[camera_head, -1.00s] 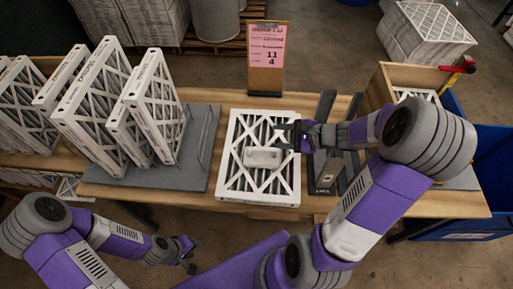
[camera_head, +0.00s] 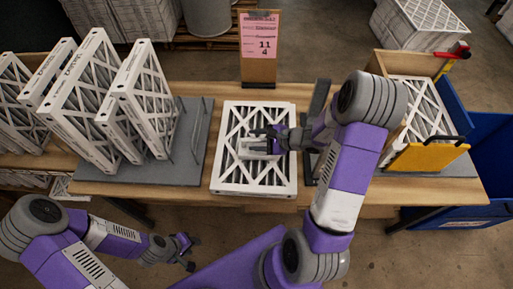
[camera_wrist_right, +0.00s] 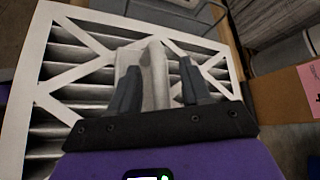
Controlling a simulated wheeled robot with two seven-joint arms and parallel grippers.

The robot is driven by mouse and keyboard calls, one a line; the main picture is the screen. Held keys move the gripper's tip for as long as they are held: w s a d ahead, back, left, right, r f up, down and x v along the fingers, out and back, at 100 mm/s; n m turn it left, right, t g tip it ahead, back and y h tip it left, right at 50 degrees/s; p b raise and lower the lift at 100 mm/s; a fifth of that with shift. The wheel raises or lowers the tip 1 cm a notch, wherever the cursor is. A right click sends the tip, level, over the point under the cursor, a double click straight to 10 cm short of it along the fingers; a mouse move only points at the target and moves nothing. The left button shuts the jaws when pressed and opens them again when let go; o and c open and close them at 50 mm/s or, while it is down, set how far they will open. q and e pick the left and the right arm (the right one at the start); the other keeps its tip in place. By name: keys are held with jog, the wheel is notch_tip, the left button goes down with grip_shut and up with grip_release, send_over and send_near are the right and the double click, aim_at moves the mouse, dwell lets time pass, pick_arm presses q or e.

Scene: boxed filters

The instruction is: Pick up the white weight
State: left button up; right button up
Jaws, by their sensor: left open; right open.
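The white weight (camera_head: 256,151) is a pale block lying on top of a white-framed pleated filter (camera_head: 225,180) in the middle of the table. My right gripper (camera_head: 256,140) is over the weight, with its fingers pointing left in the head view. In the right wrist view the weight (camera_wrist_right: 156,78) stands between the two dark fingers of the right gripper (camera_wrist_right: 160,68). The fingers are open, with a visible gap on the right side. The gripper partly hides the weight in the head view. My left gripper (camera_head: 191,253) is open and empty, low in front of the table.
Several upright filters (camera_head: 85,105) stand at the left by a grey rack (camera_head: 195,150). A pink sign on a board (camera_head: 259,45) stands behind the middle filter. At the right are a wooden box with a filter (camera_head: 420,105), a yellow panel (camera_head: 425,156) and a blue bin (camera_head: 490,150).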

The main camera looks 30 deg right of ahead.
grip_shut()
dwell(0.3)
jog(key=shift+w, duration=0.1)
dwell(1.0)
jog(key=shift+w+r, duration=0.1)
jog(key=shift+r, duration=0.05)
